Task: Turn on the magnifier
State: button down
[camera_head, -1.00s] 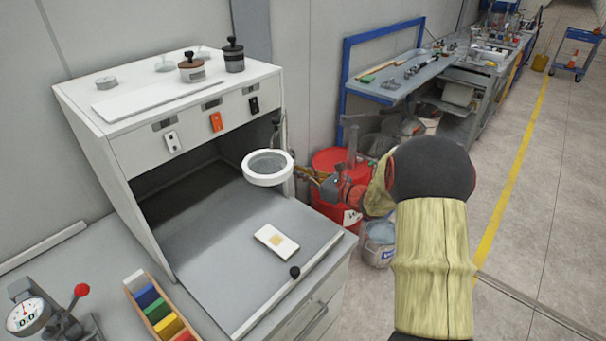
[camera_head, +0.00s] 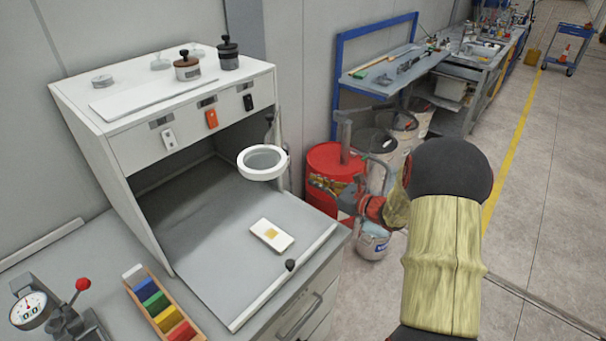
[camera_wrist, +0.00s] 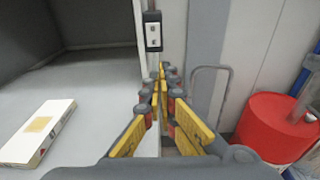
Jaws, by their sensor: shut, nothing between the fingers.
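The magnifier (camera_head: 263,174) is a round lens in a thick white ring, hanging over the front right of the white booth in the head view. I cannot see whether its light is on. My gripper (camera_head: 344,199) is to the right of the magnifier and lower in the picture, apart from it. In the wrist view its yellow-and-grey fingers (camera_wrist: 166,76) are closed together and empty. Beyond the fingertips, a small dark box with a pale switch plate (camera_wrist: 153,36) shows at the booth's right edge. The magnifier's ring is not in the wrist view.
The booth front has white, orange and black switches (camera_head: 212,118). A white sample card (camera_head: 272,235) lies on the booth floor, and also shows in the wrist view (camera_wrist: 38,132). A red drum (camera_head: 326,170) stands right of the booth. A colour-block tray (camera_head: 150,318) stands front left.

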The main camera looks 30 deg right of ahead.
jog(key=v, duration=0.5)
jog(key=shift+f+p, duration=0.4)
jog(key=s+a+r+n+g+y, duration=0.1)
jog(key=a+r+n+g+y, duration=0.2)
jog(key=a, duration=0.4)
jog(key=s+a+r+n+g+y, duration=0.1)
jog(key=s+a+r+n+g, duration=0.15)
jog(key=a+n, duration=0.4)
jog(key=s+a+r+n+g+h, duration=0.1)
jog(key=s+a+n+g, duration=0.3)
jog(key=a, duration=0.3)
jog(key=s+a+r+n+g, duration=0.1)
jog(key=s+a+r+n, duration=0.1)
jog(key=s+a+n, duration=0.35)
jog(key=s+r+n+h, duration=0.2)
jog(key=s+n+h, duration=0.2)
jog(key=s+n, duration=0.2)
jog(key=s+d+r+n+h, duration=0.1)
jog(key=s+r+n+h, duration=0.1)
jog(key=s+n+h, duration=0.2)
jog(key=s+n, duration=0.3)
jog(key=s, duration=0.3)
jog(key=shift+d+r+h, duration=0.2)
jog(key=shift+r+h, duration=0.1)
jog(key=shift+r, duration=0.05)
